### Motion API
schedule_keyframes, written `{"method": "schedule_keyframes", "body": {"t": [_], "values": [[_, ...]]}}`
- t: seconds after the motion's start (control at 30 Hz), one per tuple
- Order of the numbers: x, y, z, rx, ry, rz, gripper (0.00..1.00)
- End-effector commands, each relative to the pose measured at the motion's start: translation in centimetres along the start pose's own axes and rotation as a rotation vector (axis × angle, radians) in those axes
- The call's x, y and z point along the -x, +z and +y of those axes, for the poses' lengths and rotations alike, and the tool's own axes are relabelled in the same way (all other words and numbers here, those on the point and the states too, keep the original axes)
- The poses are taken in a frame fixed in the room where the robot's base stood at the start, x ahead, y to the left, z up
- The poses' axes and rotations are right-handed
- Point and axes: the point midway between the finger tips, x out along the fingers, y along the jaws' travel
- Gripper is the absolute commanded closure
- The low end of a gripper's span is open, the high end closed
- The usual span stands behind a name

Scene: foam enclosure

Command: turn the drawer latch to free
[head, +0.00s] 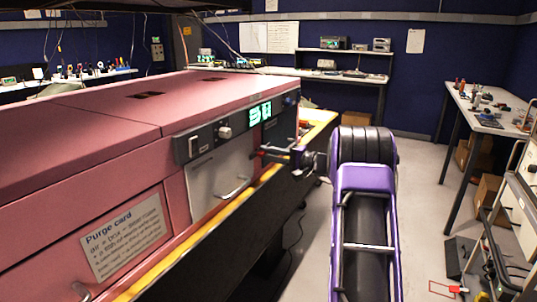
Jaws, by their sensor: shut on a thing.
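A pale grey drawer front (217,180) with a bar handle (236,188) is set in the pink machine, below a dark control strip. The drawer looks closed. My purple arm reaches in from the lower right, and my gripper (268,153) is at the panel just right of the drawer's upper corner. It is shut on a small part with some red on it, which seems to be the drawer latch (261,151). The jaws cover most of this part, so its angle cannot be read.
The pink machine (90,120) fills the left side, with a purge card (125,235) and a green display (260,113). A yellow-edged ledge (180,264) runs below it. Open floor lies right of my arm, before a cart (505,215) and a bench (490,105).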

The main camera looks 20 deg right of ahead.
Motion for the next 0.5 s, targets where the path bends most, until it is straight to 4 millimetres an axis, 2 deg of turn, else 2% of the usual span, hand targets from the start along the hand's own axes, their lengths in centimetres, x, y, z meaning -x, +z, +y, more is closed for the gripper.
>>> {"method": "schedule_keyframes", "body": {"t": [0.27,0.5], "values": [[0.04,0.00,-0.02,-0.017,0.000,0.000,1.00],[0.08,-0.05,-0.12,-0.119,0.000,0.002,1.00]]}}
